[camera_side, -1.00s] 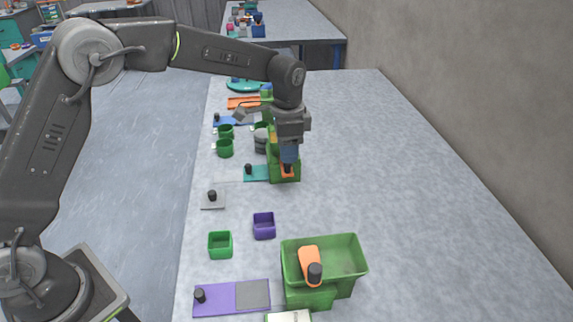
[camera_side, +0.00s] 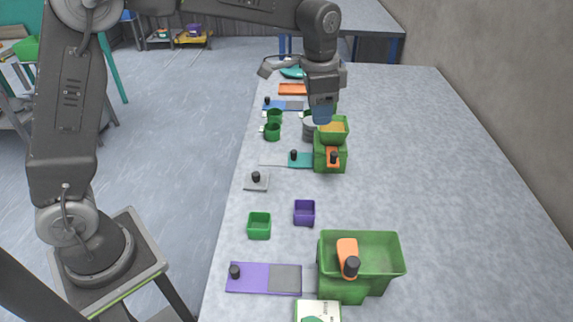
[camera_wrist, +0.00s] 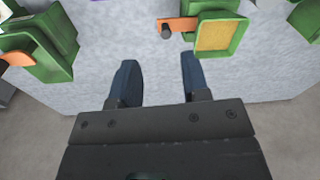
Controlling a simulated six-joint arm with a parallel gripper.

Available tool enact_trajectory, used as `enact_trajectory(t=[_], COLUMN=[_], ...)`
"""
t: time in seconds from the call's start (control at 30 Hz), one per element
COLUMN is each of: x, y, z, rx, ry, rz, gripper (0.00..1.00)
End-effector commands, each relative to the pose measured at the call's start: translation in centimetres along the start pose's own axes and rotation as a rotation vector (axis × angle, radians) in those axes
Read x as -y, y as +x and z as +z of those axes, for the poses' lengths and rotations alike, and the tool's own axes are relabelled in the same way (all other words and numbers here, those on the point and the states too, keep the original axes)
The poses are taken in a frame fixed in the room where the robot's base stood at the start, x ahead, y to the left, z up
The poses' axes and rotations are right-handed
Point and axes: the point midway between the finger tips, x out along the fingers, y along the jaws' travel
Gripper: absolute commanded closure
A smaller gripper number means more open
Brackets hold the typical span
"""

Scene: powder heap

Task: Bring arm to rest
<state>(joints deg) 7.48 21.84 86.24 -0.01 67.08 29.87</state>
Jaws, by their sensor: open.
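My gripper (camera_side: 322,113) hangs fingers down over the far half of the table in the side view, above and just behind a green bin that holds a tan powder-like fill. In the wrist view its two blue fingers (camera_wrist: 156,80) stand apart with only bare grey table between them. The green bin (camera_side: 330,165) has an orange scoop-like piece with a black knob (camera_side: 333,157) at its front. The same bin shows at the top of the wrist view (camera_wrist: 243,32), clear of the fingers. My gripper holds nothing.
A larger green bin (camera_side: 385,257) with an orange piece stands near the front. A purple cup (camera_side: 304,212), a green cup (camera_side: 259,226) and a purple board (camera_side: 247,278) lie to its left. Green mugs (camera_side: 272,132) stand farther back. The table's right side is clear.

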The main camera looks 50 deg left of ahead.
Motion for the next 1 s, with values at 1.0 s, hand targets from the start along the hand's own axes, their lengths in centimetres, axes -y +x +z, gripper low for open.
enact_trajectory(t=[1.0], x=[-10.7], y=[-5.2], z=[24.0], rx=[-0.391], ry=[-0.643], rz=[-0.143], gripper=[0.57])
